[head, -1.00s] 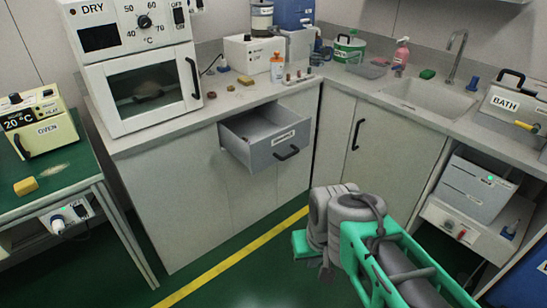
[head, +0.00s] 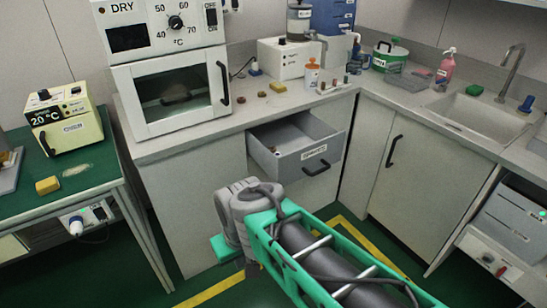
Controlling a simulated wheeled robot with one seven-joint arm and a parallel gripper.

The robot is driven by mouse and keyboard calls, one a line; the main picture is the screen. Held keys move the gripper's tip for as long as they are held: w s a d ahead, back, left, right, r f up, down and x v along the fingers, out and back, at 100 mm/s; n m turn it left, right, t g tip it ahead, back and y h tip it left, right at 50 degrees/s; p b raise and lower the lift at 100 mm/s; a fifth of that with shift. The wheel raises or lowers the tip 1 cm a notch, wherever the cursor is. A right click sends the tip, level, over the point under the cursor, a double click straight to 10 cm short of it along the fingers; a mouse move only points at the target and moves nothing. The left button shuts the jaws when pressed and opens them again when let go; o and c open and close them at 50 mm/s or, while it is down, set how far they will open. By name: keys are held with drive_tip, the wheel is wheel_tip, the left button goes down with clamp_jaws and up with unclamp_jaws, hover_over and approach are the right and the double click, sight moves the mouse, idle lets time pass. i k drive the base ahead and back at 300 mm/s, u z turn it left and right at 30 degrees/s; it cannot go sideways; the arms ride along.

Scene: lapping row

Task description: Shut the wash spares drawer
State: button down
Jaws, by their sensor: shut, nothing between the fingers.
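A grey drawer (head: 303,164) under the counter stands pulled out. Its front carries a small white label, too blurred to read, and a black bar handle (head: 316,168). The inside shows, with a few small dark items at its near left. My arm, a green frame with a grey joint, crosses the lower middle of the head view, in front of the cabinet and below the drawer in the picture. My gripper itself does not show; the arm beyond the grey joint is hidden or out of view.
A white drying oven (head: 170,95) stands on the counter, left of small items and bottles. A closed cabinet door (head: 400,185) and the sink (head: 478,118) are at the right. A green bench (head: 85,178) is at the left. Green floor with yellow lines shows below.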

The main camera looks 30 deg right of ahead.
sight(308, 145)
drive_tip(key=z, duration=0.4)
drive_tip(key=i, duration=1.05)
drive_tip(key=z, duration=0.2)
